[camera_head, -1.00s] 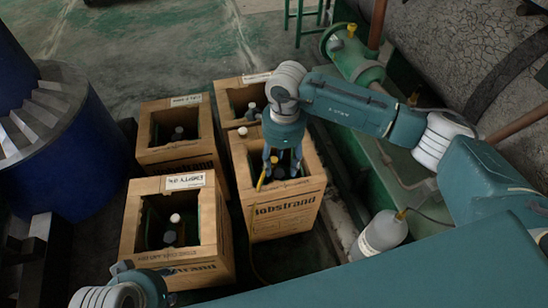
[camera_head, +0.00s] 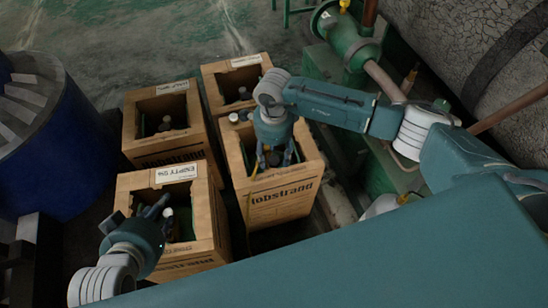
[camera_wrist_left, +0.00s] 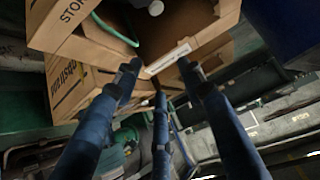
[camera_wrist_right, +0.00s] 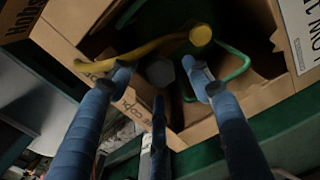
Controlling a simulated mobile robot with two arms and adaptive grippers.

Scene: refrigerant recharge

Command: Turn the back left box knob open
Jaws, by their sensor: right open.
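The back left box (camera_head: 172,157) is an open brown crate in the head view. Inside it a dark knob top (camera_head: 165,125) shows, small and shaded; its setting cannot be told. My left gripper (camera_head: 160,203) is open above the front left box and apart from the back left one. The left wrist view shows its fingers (camera_wrist_left: 158,72) spread with nothing between them, and a box with a pale round knob (camera_wrist_left: 155,8) beyond. My right gripper (camera_head: 272,163) is open, reaching down into the front right box. A grey knob (camera_wrist_right: 160,72) lies beyond its fingers (camera_wrist_right: 156,76).
The front left box (camera_head: 208,215), front right box (camera_head: 285,200) and back right box (camera_head: 222,72) stand close together. A yellow hose (camera_wrist_right: 145,47) crosses near my right fingers. A blue drum (camera_head: 60,150) stands left. Green pipework (camera_head: 350,45) is at right. Floor behind the boxes is clear.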

